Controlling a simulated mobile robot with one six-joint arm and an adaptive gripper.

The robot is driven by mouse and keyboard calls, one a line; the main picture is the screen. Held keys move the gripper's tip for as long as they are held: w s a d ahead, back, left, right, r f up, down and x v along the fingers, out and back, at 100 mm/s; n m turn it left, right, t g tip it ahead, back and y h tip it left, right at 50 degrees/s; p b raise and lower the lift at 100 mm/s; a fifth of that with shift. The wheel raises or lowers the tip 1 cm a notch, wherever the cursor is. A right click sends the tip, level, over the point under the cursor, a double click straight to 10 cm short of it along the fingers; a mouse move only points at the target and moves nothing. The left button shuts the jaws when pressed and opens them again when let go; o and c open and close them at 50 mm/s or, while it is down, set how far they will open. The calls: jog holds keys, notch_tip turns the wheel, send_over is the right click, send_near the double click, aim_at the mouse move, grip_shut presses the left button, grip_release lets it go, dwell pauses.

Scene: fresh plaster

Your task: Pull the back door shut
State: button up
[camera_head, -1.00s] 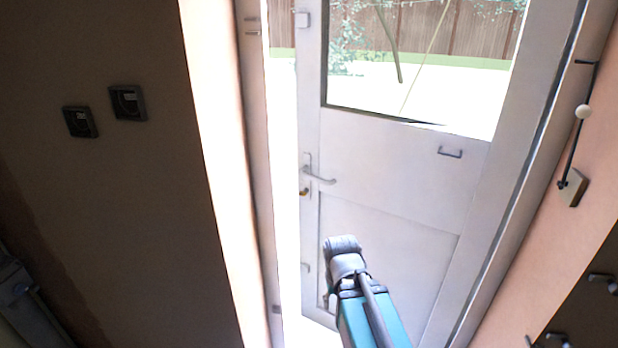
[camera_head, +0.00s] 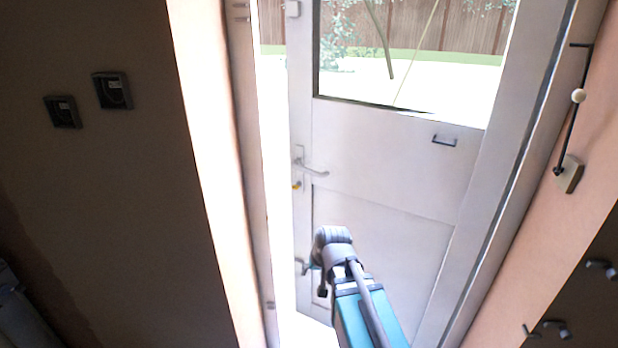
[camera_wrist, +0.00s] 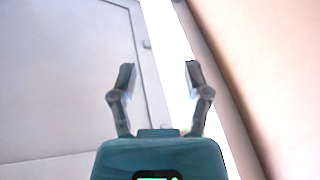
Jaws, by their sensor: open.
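The back door (camera_head: 395,165) is white with a glazed upper part and stands ajar, with a bright gap along its left edge. Its lever handle (camera_head: 313,170) is on the left side at mid-height, and a small dark pull handle (camera_head: 444,140) sits further right below the glass. In the head view my arm reaches toward the lower left of the door, below the lever; the fingers are mostly hidden there. In the wrist view my gripper (camera_wrist: 159,80) is open and empty, with its fingers near the door's edge (camera_wrist: 138,25) and the bright gap.
The door frame's left post (camera_head: 252,180) stands beside the gap. A dark wall with two square switches (camera_head: 112,91) is at left. At right a rod with a white knob (camera_head: 578,96) is on the plaster wall, above dark hooks (camera_head: 601,268).

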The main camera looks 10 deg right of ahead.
jog(key=w+a+m+t+y+b, duration=0.2)
jog(key=w+a+t+b, duration=0.15)
jog(key=w, duration=0.55)
jog(key=m+t+h+b, duration=0.95)
jog(key=m+t, duration=0.25)
jog(key=m, duration=0.6)
send_near(310, 172)
jog(key=shift+s+a+f+p, duration=0.25)
jog(key=shift+s+f, duration=0.15)
jog(key=shift+s, duration=0.25)
jog(key=shift+s+a+f+p, duration=0.25)
jog(key=shift+s+f, duration=0.1)
jog(key=shift+s, duration=0.25)
jog(key=p+x, duration=0.1)
jog(key=x, duration=0.6)
jog(key=p+x, duration=0.2)
jog(key=x, duration=0.4)
jog(key=shift+w+d+r, duration=0.15)
jog(key=shift+w+r, duration=0.15)
jog(key=shift+w, duration=0.05)
